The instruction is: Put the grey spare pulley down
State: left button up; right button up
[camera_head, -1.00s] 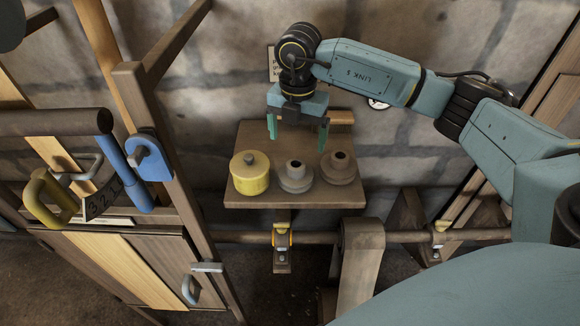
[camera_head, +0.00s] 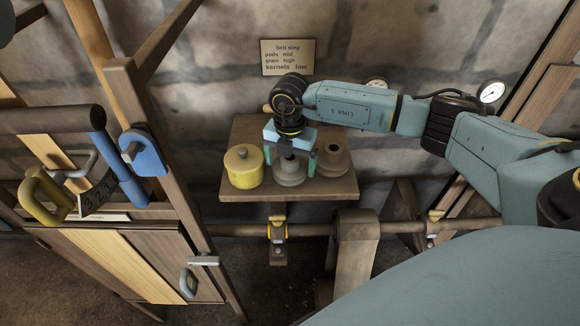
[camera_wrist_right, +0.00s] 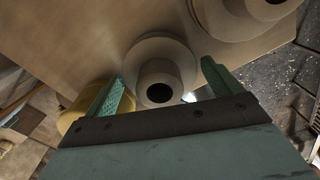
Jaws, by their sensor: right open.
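A grey pulley (camera_head: 289,174) with a narrow hub stands upright in the middle of a small wooden shelf (camera_head: 236,195). My right gripper (camera_head: 290,160) is above it, jaws open, with one finger on each side of its hub. In the right wrist view, the pulley's hub and bore (camera_wrist_right: 160,88) show between the two spread green fingers, with a visible gap on each side. My left gripper is out of view.
A stone wall with a sign (camera_head: 287,57) is behind the shelf. A horizontal shaft (camera_head: 310,230) with a belt (camera_head: 354,262) runs below it. A wooden post (camera_head: 150,140) and a blue lever (camera_head: 125,172) stand at left. The neighbouring pulleys leave little room beside the fingers.

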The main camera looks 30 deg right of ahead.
jog(key=c, duration=1.7)
jog(key=shift+w+r, duration=0.15)
jog(key=shift+r, duration=0.05)
jog(key=shift+c, duration=0.5)
